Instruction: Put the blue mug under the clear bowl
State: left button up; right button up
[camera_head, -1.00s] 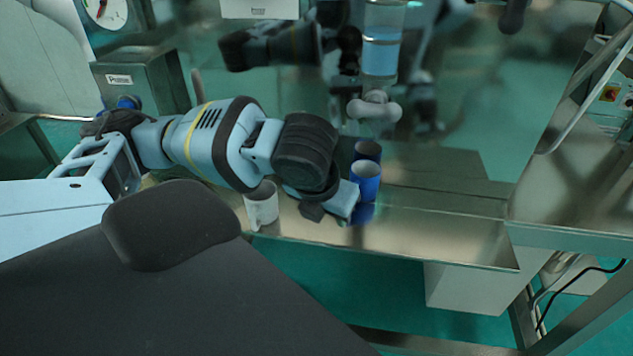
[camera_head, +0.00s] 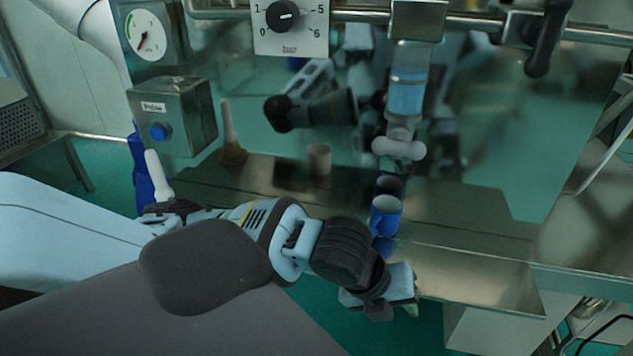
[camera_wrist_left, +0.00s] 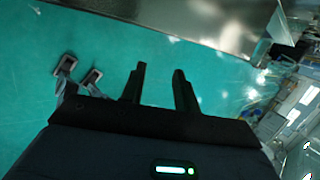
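The blue mug (camera_head: 386,217) stands upright on the steel ledge below the glossy back panel. The clear bowl (camera_head: 407,93) hangs above it, holding bluish liquid, with a whitish drain knob (camera_head: 399,147) at its lower end. The mug sits lower in the picture and slightly left of the knob, apart from it. My left gripper (camera_head: 408,300) is in front of and below the mug, past the ledge's front edge, not touching it. In the left wrist view its two fingers (camera_wrist_left: 160,88) are apart with nothing between them. My right gripper is not seen.
A steel box with a blue button (camera_head: 172,118), a gauge (camera_head: 146,33) and a bar dial (camera_head: 290,28) are at the upper left and top. The back panel mirrors my arm and the mugs. The ledge (camera_head: 470,270) is clear to the mug's right.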

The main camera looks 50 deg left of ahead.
pick_arm(q)
jog(key=d+f+n+t+h, duration=0.3)
jog(key=d+f+n, duration=0.3)
jog(key=f+n, duration=0.6)
jog(key=s+a+f+n+y, duration=0.2)
jog(key=s+a+f+n, duration=0.2)
jog(key=s+f+n, duration=0.3)
jog(key=s+a+f+n+t+y, duration=0.1)
jog(key=s+a+f+n+y, duration=0.1)
jog(key=s+a+f+n, duration=0.2)
jog(key=s+f+n, duration=0.3)
jog(key=s+f, duration=0.1)
jog(key=s, duration=0.1)
jog(key=shift+s+a+f+n+y, duration=0.15)
jog(key=shift+s+a+n+y, duration=0.15)
jog(key=shift+a+y, duration=0.1)
